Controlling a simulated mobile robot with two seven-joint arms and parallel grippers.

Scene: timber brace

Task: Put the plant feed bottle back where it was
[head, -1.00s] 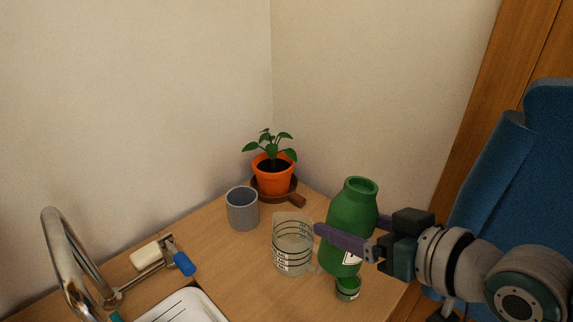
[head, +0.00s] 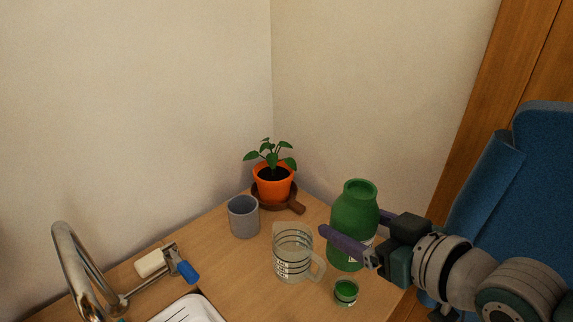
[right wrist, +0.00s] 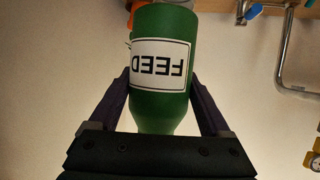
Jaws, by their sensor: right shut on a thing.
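The plant feed bottle (head: 352,212) is green, open-topped and roughly upright at the right end of the worktop. My right gripper (head: 350,228) is shut around its body, one finger on each side. In the right wrist view the bottle (right wrist: 162,105) shows a white "FEED" label, upside down, between the fingers (right wrist: 160,82). I cannot tell whether its base touches the worktop. A small cup (head: 346,292) with green in it stands just in front of the bottle. My left gripper is not in view.
A clear measuring jug (head: 292,254) stands close left of the bottle. A grey mug (head: 244,217) and a potted plant (head: 273,180) on a brown saucer (head: 297,208) are behind. A tap (head: 75,265) is at left. A blue chair (head: 535,190) stands at right.

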